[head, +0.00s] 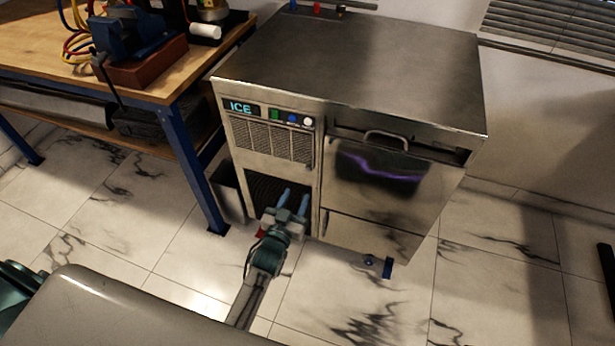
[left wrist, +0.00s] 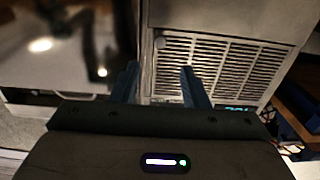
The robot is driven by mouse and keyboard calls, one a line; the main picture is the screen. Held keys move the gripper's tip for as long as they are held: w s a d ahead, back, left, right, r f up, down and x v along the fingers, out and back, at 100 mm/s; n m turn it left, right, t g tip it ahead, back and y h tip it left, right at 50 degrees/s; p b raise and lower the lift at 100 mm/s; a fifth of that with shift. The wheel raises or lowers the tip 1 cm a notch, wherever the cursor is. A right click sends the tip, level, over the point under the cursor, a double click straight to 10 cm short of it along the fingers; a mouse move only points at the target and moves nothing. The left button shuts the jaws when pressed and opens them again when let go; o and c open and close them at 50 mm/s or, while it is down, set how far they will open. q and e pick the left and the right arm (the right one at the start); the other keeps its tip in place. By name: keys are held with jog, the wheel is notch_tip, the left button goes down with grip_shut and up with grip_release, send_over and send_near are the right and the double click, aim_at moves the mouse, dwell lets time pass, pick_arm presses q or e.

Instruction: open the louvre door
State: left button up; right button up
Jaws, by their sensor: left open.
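The louvre door (head: 272,141) is a slatted metal panel at the upper left of the ice machine's front, below the ICE display. It looks closed. The left wrist view shows the louvre door (left wrist: 210,65) upside down, with a small round knob (left wrist: 160,42) near its edge. My left gripper (head: 294,192) is in front of the machine, below the slats, before a dark recess (head: 255,187). Its blue fingers are apart and empty. In the left wrist view the knob appears ahead between the fingertips (left wrist: 159,67), not touched. My right gripper is out of view.
The ice machine (head: 370,70) has a bin door with a handle (head: 386,138) to the right of the slats. A wooden workbench (head: 60,70) with tools and a blue leg (head: 197,165) stands close on the left. Marble floor (head: 480,290) in front is mostly clear.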

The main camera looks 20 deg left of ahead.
aim_at(308, 170)
pick_arm(q)
jog(key=w+b, duration=0.1)
jog(key=w, duration=0.7)
jog(key=shift+w+d+f, duration=0.1)
jog(key=shift+w, duration=0.75)
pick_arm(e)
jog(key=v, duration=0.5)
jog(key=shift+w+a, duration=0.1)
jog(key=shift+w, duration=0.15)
pick_arm(q)
grip_shut()
